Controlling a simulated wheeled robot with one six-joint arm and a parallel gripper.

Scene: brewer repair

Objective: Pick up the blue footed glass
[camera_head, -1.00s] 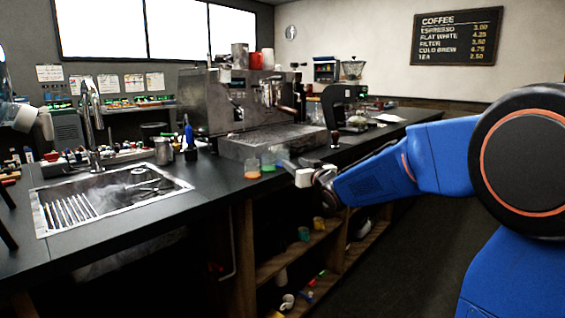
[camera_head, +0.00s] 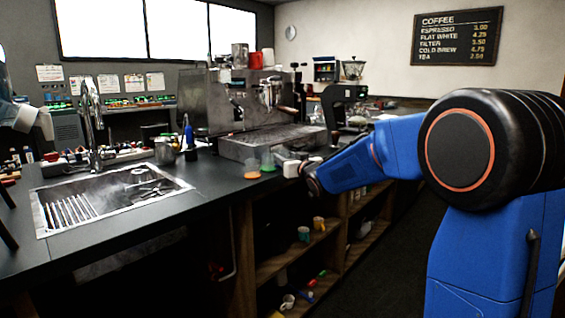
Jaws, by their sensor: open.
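My gripper (camera_head: 284,161) is at the end of my blue arm, low over the front edge of the counter (camera_head: 205,180). It is small and partly blurred, and nothing can be seen held in it. Just left of it stand two small clear glasses, one with an orange foot (camera_head: 252,174) and one with a green foot (camera_head: 267,167). I cannot make out a glass with a blue foot. The area right behind my gripper is hidden by its wrist.
The espresso machine (camera_head: 225,104) and its drip tray (camera_head: 240,148) stand close behind the glasses. A sink (camera_head: 110,195) is to the left, with a blue bottle (camera_head: 189,132) and metal jugs near it. Open shelves (camera_head: 270,268) hold several cups below the counter.

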